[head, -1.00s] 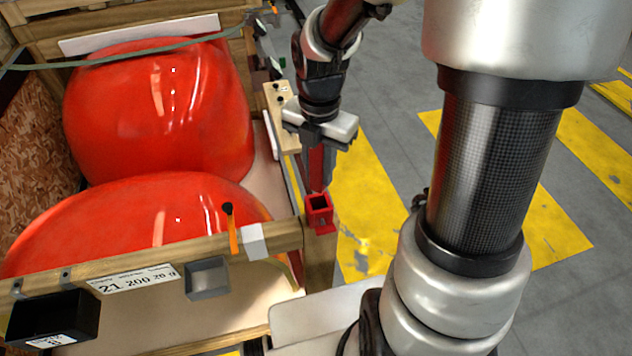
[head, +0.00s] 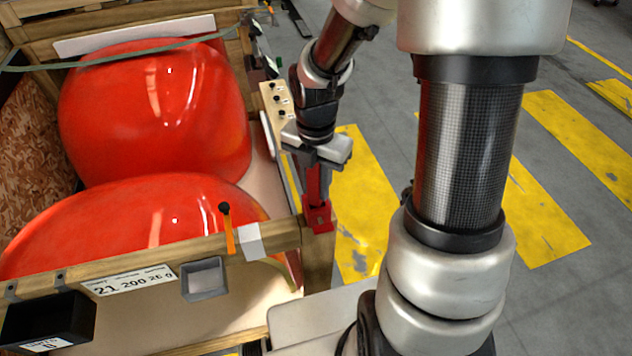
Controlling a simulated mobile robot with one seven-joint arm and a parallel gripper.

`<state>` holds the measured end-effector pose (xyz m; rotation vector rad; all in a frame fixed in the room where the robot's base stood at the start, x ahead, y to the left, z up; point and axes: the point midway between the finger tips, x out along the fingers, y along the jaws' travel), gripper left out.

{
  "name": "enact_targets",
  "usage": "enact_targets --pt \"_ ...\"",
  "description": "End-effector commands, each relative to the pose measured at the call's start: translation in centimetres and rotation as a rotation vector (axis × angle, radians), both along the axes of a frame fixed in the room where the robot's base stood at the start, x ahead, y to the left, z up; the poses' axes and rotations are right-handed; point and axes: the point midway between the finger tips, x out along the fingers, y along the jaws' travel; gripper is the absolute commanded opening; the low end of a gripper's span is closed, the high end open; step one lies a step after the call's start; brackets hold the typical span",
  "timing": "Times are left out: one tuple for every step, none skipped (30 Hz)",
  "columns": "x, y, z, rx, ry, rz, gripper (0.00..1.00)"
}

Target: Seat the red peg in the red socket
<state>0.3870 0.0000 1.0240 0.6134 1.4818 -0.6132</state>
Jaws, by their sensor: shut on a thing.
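The red socket (head: 318,219) is a small square red block on the corner post of the wooden crate. The red peg (head: 312,184) is upright between the fingers of my gripper (head: 317,180), directly above the socket. Its lower end meets the socket's top opening and appears to be inside it; how deep it sits cannot be told. My gripper is shut on the peg and points down. The fingers hide part of the peg.
The wooden crate (head: 190,250) holds two large glossy red nosecones (head: 155,110). An orange strap with a black knob (head: 228,228), a grey box (head: 204,279) and a black bin (head: 48,322) are on its near rail. Floor with yellow stripes (head: 355,200) is clear to the right.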

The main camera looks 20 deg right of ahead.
Motion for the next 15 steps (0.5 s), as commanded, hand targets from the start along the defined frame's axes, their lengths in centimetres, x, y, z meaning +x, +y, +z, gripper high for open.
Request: enact_targets --pt "-0.01 0.0 -0.15 0.0 0.0 0.0 0.25" --pt "-0.01 0.0 -0.07 0.0 0.0 0.0 0.3" --pt "-0.01 0.0 -0.07 0.0 0.0 0.0 0.37" --pt "-0.01 0.0 -0.07 0.0 0.0 0.0 0.42" --pt "-0.01 0.0 -0.07 0.0 0.0 0.0 0.42" --pt "-0.01 0.0 -0.06 0.0 0.0 0.0 0.42" --pt "-0.01 0.0 -0.06 0.0 0.0 0.0 0.42" --pt "-0.01 0.0 -0.06 0.0 0.0 0.0 0.42" --pt "-0.01 0.01 -0.06 0.0 0.0 0.0 0.42" --pt "-0.01 0.01 -0.06 0.0 0.0 0.0 0.42" --pt "-0.01 0.01 -0.06 0.0 0.0 -0.001 0.42" --pt "-0.01 0.01 -0.03 0.0 0.0 0.0 0.42" --pt "-0.01 0.01 0.06 0.0 0.0 -0.001 0.42" --pt "0.01 0.01 0.2 0.0 0.0 -0.001 0.42" --pt "0.02 0.01 0.51 0.001 -0.001 -0.001 0.42"
